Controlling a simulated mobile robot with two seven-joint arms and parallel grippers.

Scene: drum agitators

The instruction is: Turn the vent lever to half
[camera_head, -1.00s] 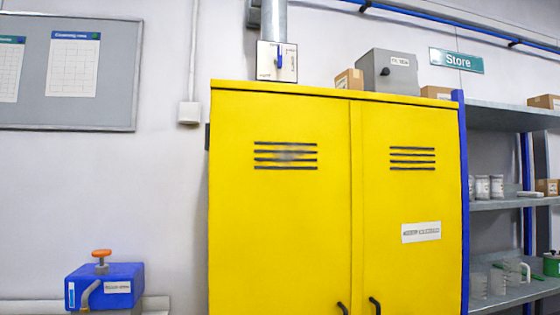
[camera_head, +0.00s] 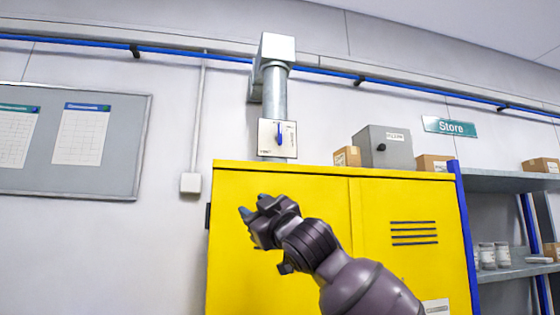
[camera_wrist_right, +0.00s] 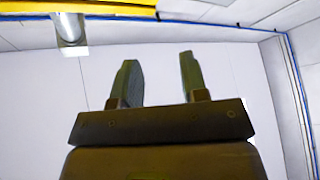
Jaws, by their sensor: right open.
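The lever stands about upright. My right gripper (camera_head: 254,208) is raised in front of the cabinet's upper left door, below and slightly left of the lever, apart from it. In the right wrist view the gripper (camera_wrist_right: 158,78) has its two fingers spread with nothing between them. The wrist view shows a grey pipe (camera_wrist_right: 69,30) at its upper left. My left gripper is out of view.
The yellow cabinet (camera_head: 290,180) stands below the vent. On its top are a grey box (camera_head: 385,148) and cardboard boxes (camera_head: 347,156), right of the plate. A blue pipe (camera_head: 200,54) runs along the wall. Shelves (camera_head: 510,180) stand at the right.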

